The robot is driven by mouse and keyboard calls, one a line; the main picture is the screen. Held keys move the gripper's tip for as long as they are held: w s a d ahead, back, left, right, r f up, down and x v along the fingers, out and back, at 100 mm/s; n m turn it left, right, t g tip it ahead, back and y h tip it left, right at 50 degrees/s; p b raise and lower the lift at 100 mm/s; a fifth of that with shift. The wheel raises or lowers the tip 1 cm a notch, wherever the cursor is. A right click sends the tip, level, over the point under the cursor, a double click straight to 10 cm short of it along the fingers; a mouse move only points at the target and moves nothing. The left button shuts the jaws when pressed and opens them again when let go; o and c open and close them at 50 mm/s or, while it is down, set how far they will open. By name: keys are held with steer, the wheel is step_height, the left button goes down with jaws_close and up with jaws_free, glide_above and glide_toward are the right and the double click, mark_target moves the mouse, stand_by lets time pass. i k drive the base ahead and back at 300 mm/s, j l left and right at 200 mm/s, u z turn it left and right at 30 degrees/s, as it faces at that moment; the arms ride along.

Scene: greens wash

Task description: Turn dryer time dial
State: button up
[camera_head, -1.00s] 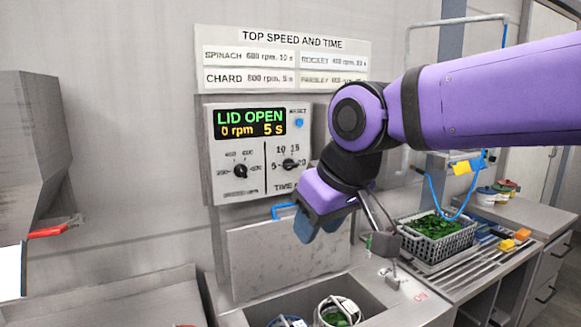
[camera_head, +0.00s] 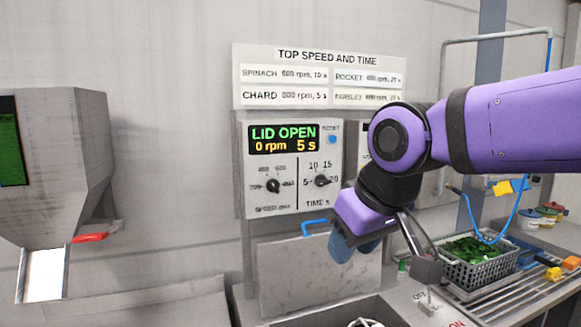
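The dryer control panel (camera_head: 258,200) is on the wall, left of my arm. Its display (camera_head: 284,139) reads "LID OPEN", "0 rpm" and "5 s". The black time dial (camera_head: 322,181) is on the right half, with marks 5, 10, 15 and 20 around it. The speed dial (camera_head: 273,186) is on the left half.
A sign (camera_head: 318,59) above lists speeds and times; chard is 5 s. A blue reset button (camera_head: 332,139) is at the panel's upper right. A basket of greens (camera_head: 486,268) stands at right.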

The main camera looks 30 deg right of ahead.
mark_target(321, 180)
steer(key=i+z, duration=0.1)
steer(key=z, duration=0.65)
